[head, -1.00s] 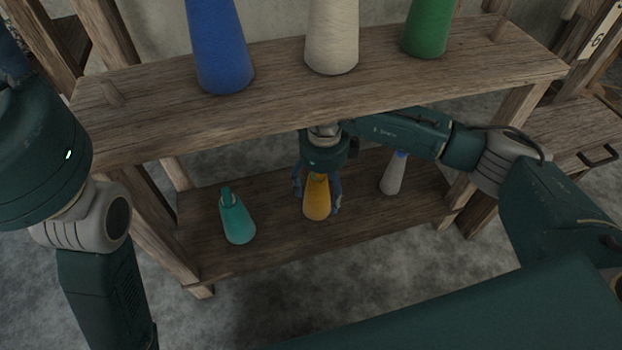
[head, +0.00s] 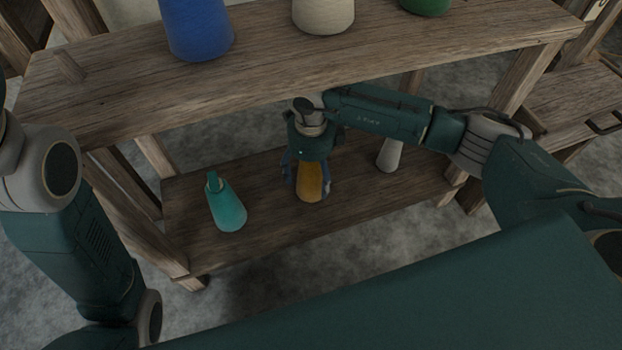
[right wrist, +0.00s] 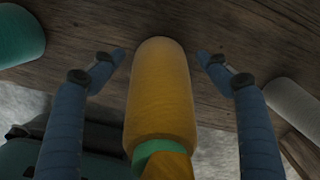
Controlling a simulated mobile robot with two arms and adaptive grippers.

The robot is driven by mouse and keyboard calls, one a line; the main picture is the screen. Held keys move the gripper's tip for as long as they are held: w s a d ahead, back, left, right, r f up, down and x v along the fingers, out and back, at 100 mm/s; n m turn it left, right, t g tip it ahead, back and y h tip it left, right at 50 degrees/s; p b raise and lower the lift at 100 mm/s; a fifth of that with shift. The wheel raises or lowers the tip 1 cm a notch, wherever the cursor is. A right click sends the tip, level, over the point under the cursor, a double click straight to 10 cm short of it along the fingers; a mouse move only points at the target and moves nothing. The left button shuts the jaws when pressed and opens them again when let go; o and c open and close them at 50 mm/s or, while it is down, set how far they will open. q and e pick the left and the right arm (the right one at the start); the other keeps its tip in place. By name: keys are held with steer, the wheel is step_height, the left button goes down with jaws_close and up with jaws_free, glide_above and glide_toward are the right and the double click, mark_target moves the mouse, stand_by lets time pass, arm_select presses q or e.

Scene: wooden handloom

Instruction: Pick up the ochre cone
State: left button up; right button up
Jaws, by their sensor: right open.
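The ochre cone (head: 312,182) stands upright on the lower shelf of the wooden rack, in the middle. In the right wrist view the cone (right wrist: 161,95) lies between the two blue fingers, with a green band near its narrow end. My right gripper (head: 308,190) is open around the cone, one finger on each side. In the right wrist view, gaps show between the cone and both fingertips of the gripper (right wrist: 161,58). The cone's top is hidden behind the gripper in the head view. My left arm shows at the left, but its gripper is out of view.
A teal cone (head: 226,208) stands left of the ochre one on the lower shelf (head: 262,226), and a pale grey cone (head: 390,155) stands to the right. The upper shelf (head: 120,105) overhangs, bearing blue (head: 197,28), cream (head: 323,14) and green (head: 427,5) cones.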

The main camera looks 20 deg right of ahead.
steer(key=shift+r, duration=0.1)
steer(key=c, duration=1.5)
